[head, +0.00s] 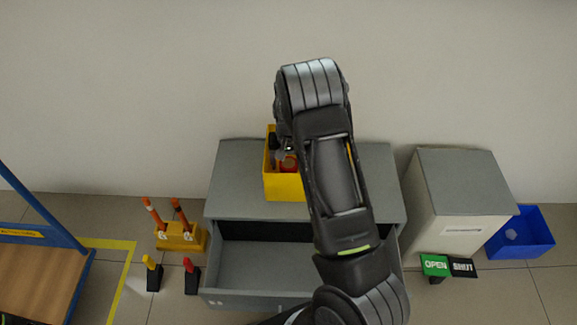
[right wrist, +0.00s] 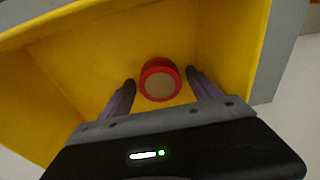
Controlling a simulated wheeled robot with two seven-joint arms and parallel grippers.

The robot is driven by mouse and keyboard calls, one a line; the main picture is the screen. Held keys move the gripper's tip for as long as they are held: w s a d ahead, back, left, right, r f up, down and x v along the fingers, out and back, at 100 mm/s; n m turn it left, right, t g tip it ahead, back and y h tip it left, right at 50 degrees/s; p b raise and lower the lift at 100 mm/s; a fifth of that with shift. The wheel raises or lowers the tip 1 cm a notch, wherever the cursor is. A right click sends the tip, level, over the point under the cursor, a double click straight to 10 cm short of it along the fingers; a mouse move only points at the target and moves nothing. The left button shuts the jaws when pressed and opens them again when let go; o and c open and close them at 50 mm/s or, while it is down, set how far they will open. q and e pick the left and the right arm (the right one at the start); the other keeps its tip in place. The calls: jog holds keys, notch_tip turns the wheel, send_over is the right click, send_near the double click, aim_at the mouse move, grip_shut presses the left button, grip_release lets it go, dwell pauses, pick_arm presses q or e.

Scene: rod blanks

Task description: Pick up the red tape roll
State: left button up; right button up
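The red tape roll (right wrist: 159,80) lies on the floor of a yellow bin, seen in the right wrist view with its pale round face toward the camera. In the head view a bit of its red (head: 289,164) shows inside the yellow bin (head: 285,188), which stands on the grey cabinet. My right gripper (right wrist: 160,82) is open, with one finger on each side of the roll; I cannot tell whether they touch it. In the head view my right arm reaches over the cabinet and hides part of the bin. My left gripper is not in view.
The grey cabinet (head: 240,190) has an open, empty-looking drawer (head: 255,265) in front. A yellow holder (head: 180,237) with orange-topped rods stands to the left. A pale cabinet (head: 460,205), green OPEN sign (head: 434,264) and blue bin (head: 520,236) are to the right.

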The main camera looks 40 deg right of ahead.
aim_at(288, 163)
jog(key=c, duration=1.3)
jog(key=shift+o, duration=0.2)
notch_tip(288, 163, up, 10)
jog(key=p, duration=0.1)
jog(key=shift+p, duration=0.4)
